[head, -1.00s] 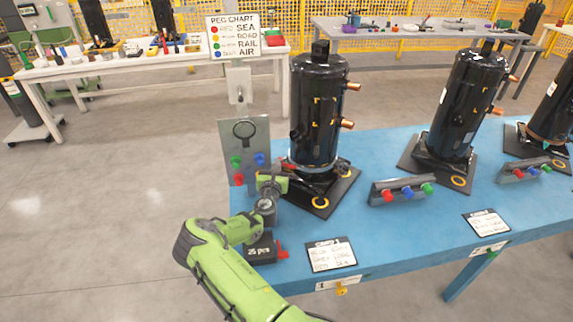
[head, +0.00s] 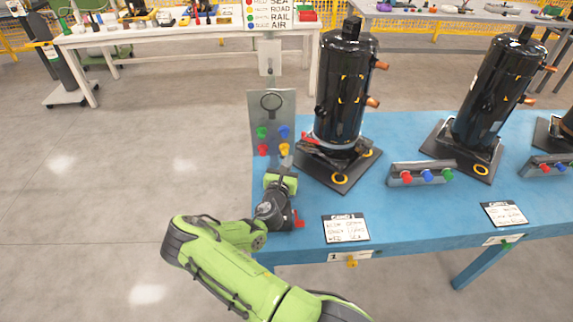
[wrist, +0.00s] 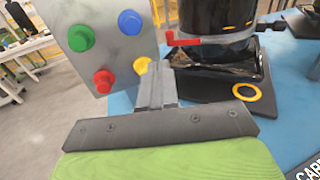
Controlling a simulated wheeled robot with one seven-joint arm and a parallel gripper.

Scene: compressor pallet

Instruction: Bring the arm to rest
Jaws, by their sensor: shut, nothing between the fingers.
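My gripper (head: 286,162) is shut and empty. It stands in front of the lower edge of the grey peg panel (head: 286,105), at the table's left end. The panel carries a green peg (head: 262,132), a blue peg (head: 284,131), a red peg (head: 263,149) and a yellow peg (head: 284,149). In the wrist view the closed fingers (wrist: 156,75) point at the panel's lower right and partly cover the yellow peg (wrist: 142,65). I cannot tell whether they touch it. My green arm reaches in from the bottom of the head view.
A black compressor (head: 343,95) on a dark base with a yellow ring stands just right of my gripper. More compressors, peg racks (head: 421,173) and cards (head: 346,229) stand along the blue table (head: 400,225). Open floor (head: 120,180) lies to the left.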

